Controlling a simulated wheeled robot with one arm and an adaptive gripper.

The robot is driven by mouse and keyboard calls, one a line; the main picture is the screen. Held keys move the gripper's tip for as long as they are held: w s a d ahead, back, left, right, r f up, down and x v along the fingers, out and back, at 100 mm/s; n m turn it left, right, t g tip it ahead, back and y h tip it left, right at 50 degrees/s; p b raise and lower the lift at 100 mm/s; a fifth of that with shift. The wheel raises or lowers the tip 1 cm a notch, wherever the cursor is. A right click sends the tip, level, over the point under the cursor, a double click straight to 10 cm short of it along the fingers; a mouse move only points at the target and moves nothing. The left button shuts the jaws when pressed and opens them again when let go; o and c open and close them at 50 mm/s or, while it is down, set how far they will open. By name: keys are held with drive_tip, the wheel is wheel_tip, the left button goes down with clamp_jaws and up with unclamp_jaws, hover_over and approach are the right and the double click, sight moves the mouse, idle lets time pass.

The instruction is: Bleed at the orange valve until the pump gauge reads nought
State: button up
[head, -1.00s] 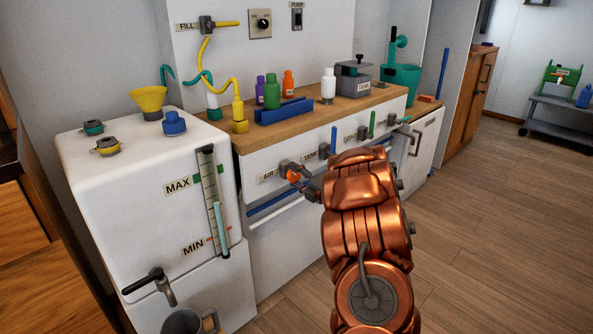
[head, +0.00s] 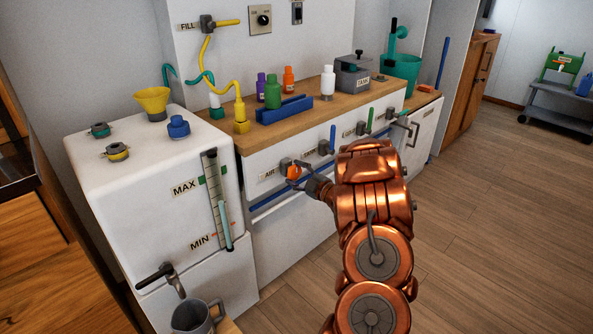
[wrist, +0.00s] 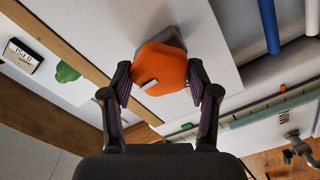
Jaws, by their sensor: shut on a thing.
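The orange valve (head: 293,172) sits on the white counter front by the label AIR. In the wrist view its orange knob (wrist: 160,70) is between the two fingers. My gripper (head: 307,178) is shut on this knob, with a finger on each side of it; the wrist view shows the same gripper (wrist: 160,85) from behind. A pale mark shows on the knob's face. I cannot make out a pump gauge or its reading in these views.
More valves with blue (head: 333,138) and green (head: 369,121) handles stand to the right along the front. A white tank (head: 130,190) with a sight tube stands left, with a grey mug (head: 196,318) below its tap. Bottles stand on the wooden top.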

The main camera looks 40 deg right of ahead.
drive_tip(key=shift+d+m, duration=0.1)
drive_tip(key=shift+m, duration=0.2)
drive_tip(key=o, duration=1.1)
drive_tip(key=shift+o, duration=0.2)
drive_tip(key=s, duration=1.2)
drive_tip(key=shift+a, duration=0.2)
